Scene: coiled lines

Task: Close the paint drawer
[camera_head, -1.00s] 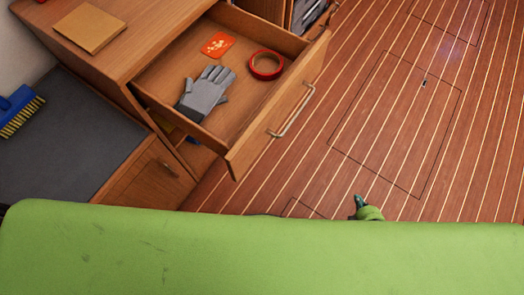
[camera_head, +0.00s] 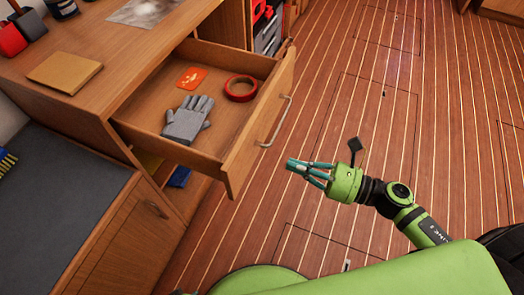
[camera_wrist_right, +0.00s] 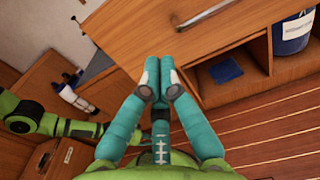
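The wooden paint drawer (camera_head: 262,125) stands pulled out of the cabinet in the head view, with a metal bar handle (camera_head: 276,122) on its front. Inside lie a grey glove (camera_head: 186,120), a red tape ring (camera_head: 241,88) and an orange card (camera_head: 192,78). My right gripper (camera_head: 290,164) is in front of the drawer, to the right of and below the handle in the picture, apart from it. Its teal fingers are together and empty; they also show in the wrist view (camera_wrist_right: 159,72), near a wooden panel. My left gripper cannot be made out.
The cabinet top holds a tan pad (camera_head: 64,71) and red containers (camera_head: 12,40). A grey-topped bench (camera_head: 55,200) is at the left. Below the drawer is an open shelf with a blue item (camera_head: 180,177). The striped floor (camera_head: 410,130) to the right is clear.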

